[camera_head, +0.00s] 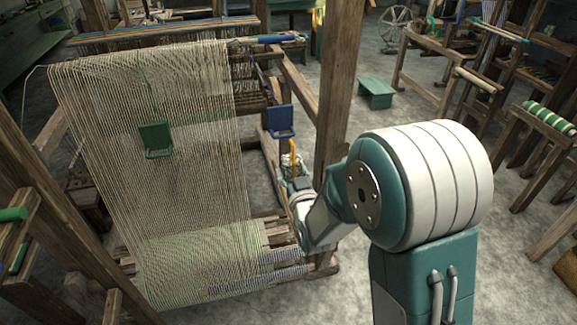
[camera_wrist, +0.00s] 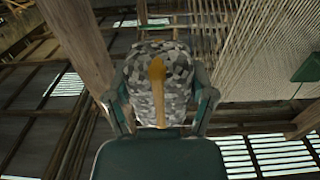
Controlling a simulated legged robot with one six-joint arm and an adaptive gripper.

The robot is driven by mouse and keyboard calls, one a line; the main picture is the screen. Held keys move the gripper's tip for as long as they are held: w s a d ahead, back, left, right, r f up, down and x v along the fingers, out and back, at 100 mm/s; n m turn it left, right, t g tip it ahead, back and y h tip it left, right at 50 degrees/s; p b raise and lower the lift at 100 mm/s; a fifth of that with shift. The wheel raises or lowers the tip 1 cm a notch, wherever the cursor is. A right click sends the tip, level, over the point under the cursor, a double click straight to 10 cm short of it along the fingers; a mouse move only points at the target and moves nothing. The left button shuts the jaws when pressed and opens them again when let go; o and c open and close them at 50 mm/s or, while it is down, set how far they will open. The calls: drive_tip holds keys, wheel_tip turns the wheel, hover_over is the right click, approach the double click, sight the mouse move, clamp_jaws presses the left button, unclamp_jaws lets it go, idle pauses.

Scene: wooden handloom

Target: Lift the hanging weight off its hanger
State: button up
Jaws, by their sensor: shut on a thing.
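The hanging weight (camera_wrist: 178,82) is a grey, mottled, stone-like block with a yellow-orange strap (camera_wrist: 157,85) down its face. My gripper (camera_wrist: 162,92) is shut on it in the wrist view, with one finger at each side. In the head view the weight (camera_head: 287,160) shows small at the end of my arm, beside the loom's right side. The yellow strap (camera_head: 293,148) stands above it there, below a blue plate (camera_head: 280,121). I cannot tell whether the strap still touches a hanger; my arm hides part of the gripper.
The loom's pale warp threads (camera_head: 190,150) spread to the left, with a green plate (camera_head: 156,139) hanging in front of them. A thick wooden post (camera_head: 338,80) stands close behind my arm. A green stool (camera_head: 376,92) stands on open floor at the back right.

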drive_tip(key=v, duration=0.6)
drive_tip(key=shift+s, duration=0.15)
idle(0.5)
drive_tip(key=w+d+f+m+h, duration=0.3)
drive_tip(key=d+f+h, duration=0.2)
drive_tip(key=d+f, duration=0.9)
wheel_tip(320, 180, down, 4)
drive_tip(key=shift+f+t, duration=0.15)
drive_tip(key=shift+t, duration=0.15)
